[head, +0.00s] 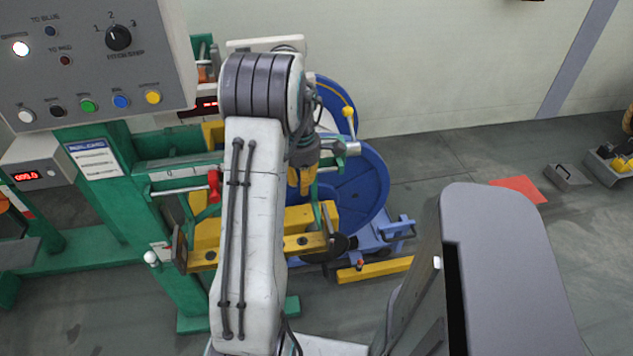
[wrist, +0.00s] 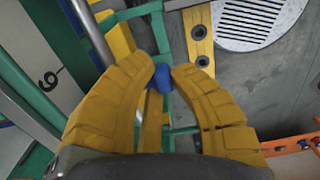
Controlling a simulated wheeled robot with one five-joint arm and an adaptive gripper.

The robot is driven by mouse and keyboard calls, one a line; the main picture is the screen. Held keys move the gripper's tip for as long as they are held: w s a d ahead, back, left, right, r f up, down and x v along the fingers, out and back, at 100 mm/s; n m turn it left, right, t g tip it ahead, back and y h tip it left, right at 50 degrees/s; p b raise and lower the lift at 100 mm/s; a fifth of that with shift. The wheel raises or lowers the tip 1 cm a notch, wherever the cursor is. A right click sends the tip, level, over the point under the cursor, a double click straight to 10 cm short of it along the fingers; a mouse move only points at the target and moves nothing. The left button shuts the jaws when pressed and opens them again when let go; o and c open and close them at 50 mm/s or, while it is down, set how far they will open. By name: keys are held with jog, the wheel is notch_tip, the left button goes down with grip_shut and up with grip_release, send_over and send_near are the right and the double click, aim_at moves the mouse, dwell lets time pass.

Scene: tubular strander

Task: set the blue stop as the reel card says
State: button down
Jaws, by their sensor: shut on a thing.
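In the wrist view the two yellow fingers of my gripper (wrist: 165,69) are closed on the blue stop (wrist: 176,85), which shows between and below the fingertips. In the head view my gripper (head: 303,181) reaches down in front of the blue reel (head: 365,180); the blue stop cannot be made out there. A white card with a blue header (head: 95,158) is on the green post at the left; its writing is too small to read. A pale plate with a dark numeral, 6 or 9 (wrist: 48,80), is left of the fingers in the wrist view.
A grey control panel (head: 90,50) with a rotary knob and coloured buttons is at upper left.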

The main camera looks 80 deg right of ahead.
jog(key=shift+a+f, duration=0.1)
jog(key=shift+a, duration=0.05)
jog(key=c, duration=1.2)
grip_release()
jog(key=shift+o, duration=0.2)
jog(key=shift+r, duration=0.2)
notch_tip(320, 180, up, 12)
jog(key=shift+f, duration=0.15)
